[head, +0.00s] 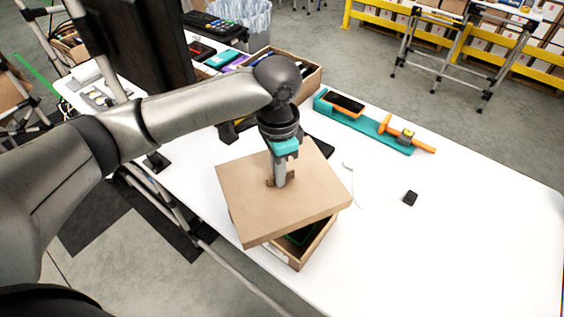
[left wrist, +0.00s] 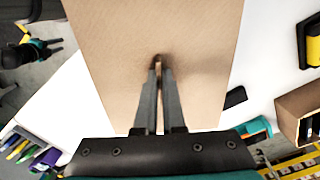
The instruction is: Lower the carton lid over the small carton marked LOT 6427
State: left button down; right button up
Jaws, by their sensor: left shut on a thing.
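The carton lid (head: 250,212) is a flat brown cardboard square with a small tab on top. My left gripper (head: 279,181) is shut on the lid's tab from above. The lid also fills the middle of the left wrist view (left wrist: 110,60), where the two fingers (left wrist: 158,65) meet at the tab. Below the lid is an open small carton (head: 310,250) with something dark and green inside. The lid is turned relative to the carton and covers most of its opening; the near right corner shows. The LOT marking cannot be read. My right gripper is not in view.
The white table (head: 450,230) is clear on the right, apart from a small black object (head: 410,198). A teal tray (head: 370,122) with orange tools lies behind. Another open cardboard box (head: 308,80) stands behind my left wrist. A dark flat object lies just behind the lid.

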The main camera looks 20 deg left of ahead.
aim_at(283, 191)
pick_arm(q)
jog(key=m+p, duration=0.3)
jog(key=f+m+p, duration=0.1)
jog(key=m+p, duration=0.2)
jog(key=m, duration=0.1)
jog(key=d+f+m+p, duration=0.1)
jog(key=m+p, duration=0.2)
jog(key=shift+w, duration=0.35)
jog(key=shift+s+f+m+p, duration=0.1)
jog(key=shift+f+m+p, duration=0.3)
jog(key=shift+m, duration=0.7)
jog(key=shift+a+f+b, duration=0.1)
jog(key=shift+f+b, duration=1.8)
jog(key=shift+b, duration=0.4)
jog(key=shift+f+b, duration=0.5)
jog(key=shift+f, duration=0.9)
jog(key=shift+f, duration=0.2)
jog(key=c, duration=0.9)
grip_release()
jog(key=shift+c, duration=0.2)
jog(key=shift+r, duration=0.1)
